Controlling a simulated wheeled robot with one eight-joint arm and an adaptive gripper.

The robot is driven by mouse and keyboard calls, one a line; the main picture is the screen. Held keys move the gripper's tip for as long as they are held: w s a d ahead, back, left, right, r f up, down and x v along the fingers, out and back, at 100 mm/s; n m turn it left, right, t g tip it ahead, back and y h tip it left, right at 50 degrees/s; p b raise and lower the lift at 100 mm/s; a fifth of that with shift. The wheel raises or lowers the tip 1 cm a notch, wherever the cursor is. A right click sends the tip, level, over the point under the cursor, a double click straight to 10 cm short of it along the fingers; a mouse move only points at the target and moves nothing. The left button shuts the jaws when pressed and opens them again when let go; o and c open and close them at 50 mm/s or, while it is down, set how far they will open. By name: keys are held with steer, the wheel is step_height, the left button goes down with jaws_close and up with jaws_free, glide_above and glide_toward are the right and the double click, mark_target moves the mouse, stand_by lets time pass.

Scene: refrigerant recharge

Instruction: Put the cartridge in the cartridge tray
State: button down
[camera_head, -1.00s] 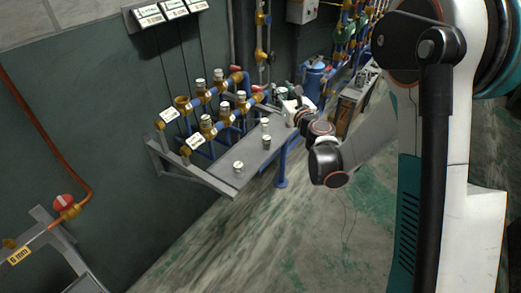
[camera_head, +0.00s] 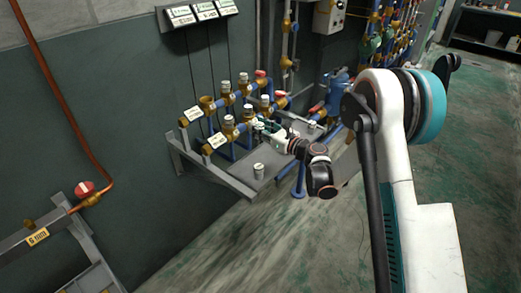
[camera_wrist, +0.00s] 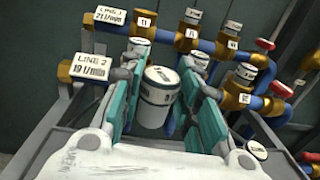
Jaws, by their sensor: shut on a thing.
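My gripper (camera_wrist: 165,108) is shut on a white and grey cylindrical cartridge (camera_wrist: 158,92), which stands roughly upright between the teal fingers in the wrist view. In the head view my gripper (camera_head: 268,130) is over the grey shelf-like tray (camera_head: 241,180), close to the front row of valves; the held cartridge cannot be made out clearly there. Another cartridge (camera_head: 258,171) stands on the tray nearer its front left end. One more cartridge top (camera_wrist: 255,149) shows right of my gripper in the wrist view. Whether the held cartridge touches the tray cannot be told.
Two blue pipe lines with brass fittings run behind the tray, with several cartridges (camera_wrist: 246,71) seated in them. Label plates (camera_wrist: 90,68) mark LINE 1 and LINE 2 at the left. A red-handled valve (camera_head: 84,188) is on the left wall. Floor in front is open.

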step_height(320, 180, down, 8)
steer(key=b, duration=0.2)
steer(key=shift+f+b, duration=0.1)
steer(key=shift+b, duration=0.2)
steer(key=shift+s+f, duration=0.1)
steer(key=shift+f, duration=0.45)
